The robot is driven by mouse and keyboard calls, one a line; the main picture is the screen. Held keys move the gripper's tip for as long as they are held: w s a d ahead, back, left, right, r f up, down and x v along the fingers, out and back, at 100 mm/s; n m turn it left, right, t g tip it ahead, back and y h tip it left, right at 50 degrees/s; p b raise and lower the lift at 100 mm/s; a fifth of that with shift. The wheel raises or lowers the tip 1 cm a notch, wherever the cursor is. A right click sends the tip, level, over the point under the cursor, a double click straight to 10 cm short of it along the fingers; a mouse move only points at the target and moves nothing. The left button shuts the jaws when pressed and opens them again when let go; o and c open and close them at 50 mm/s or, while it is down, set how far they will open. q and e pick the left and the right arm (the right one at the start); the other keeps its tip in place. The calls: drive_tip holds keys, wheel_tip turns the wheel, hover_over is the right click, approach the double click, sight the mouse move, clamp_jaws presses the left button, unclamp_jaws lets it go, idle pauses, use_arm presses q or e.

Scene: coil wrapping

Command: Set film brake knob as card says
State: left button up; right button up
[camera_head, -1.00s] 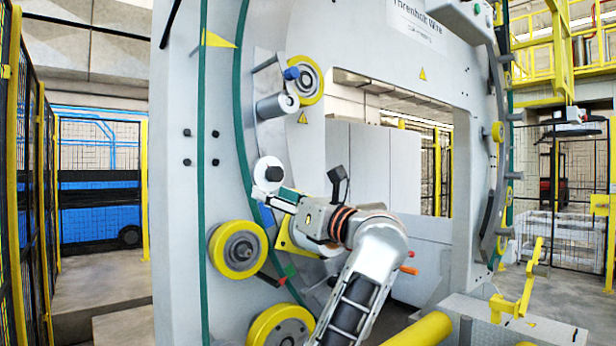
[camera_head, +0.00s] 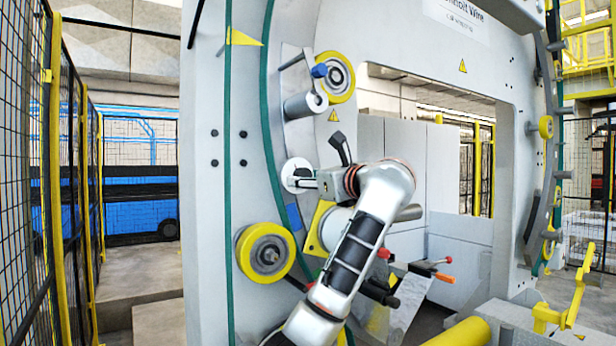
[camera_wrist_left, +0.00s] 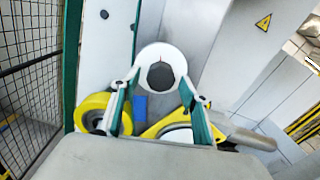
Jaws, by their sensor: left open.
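A round white dial with a dark grey centre (camera_wrist_left: 160,76) is straight ahead in the left wrist view, with a small red mark at its top. I take it to be the film brake knob; in the head view it shows as a white disc (camera_head: 292,167) on the machine's curved ring, partly covered by my gripper. My left gripper (camera_head: 303,181) is open and level with the disc. In the wrist view its two fingers (camera_wrist_left: 160,88) stand on either side of the dark centre; contact cannot be told. No readable card is in view. My right gripper is not in view.
A yellow roller (camera_head: 265,253) sits below left of the knob, and a grey roller (camera_head: 305,104) and yellow-rimmed wheel (camera_head: 335,77) above. A yellow bracket (camera_head: 318,230) and small blue patch (camera_head: 293,217) lie just below. A mesh fence (camera_head: 60,180) stands at left.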

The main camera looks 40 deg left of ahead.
use_arm(q)
drive_tip(key=shift+a, duration=0.15)
drive_tip(key=c, duration=1.1)
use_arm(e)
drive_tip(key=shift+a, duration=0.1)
use_arm(q)
drive_tip(key=shift+f+n, duration=0.1)
drive_tip(key=shift+n, duration=0.3)
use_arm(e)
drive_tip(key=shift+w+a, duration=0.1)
use_arm(q)
drive_tip(key=shift+w+n+b, duration=0.15)
drive_tip(key=shift+n+b, duration=1.35)
drive_tip(key=shift+n, duration=2.5)
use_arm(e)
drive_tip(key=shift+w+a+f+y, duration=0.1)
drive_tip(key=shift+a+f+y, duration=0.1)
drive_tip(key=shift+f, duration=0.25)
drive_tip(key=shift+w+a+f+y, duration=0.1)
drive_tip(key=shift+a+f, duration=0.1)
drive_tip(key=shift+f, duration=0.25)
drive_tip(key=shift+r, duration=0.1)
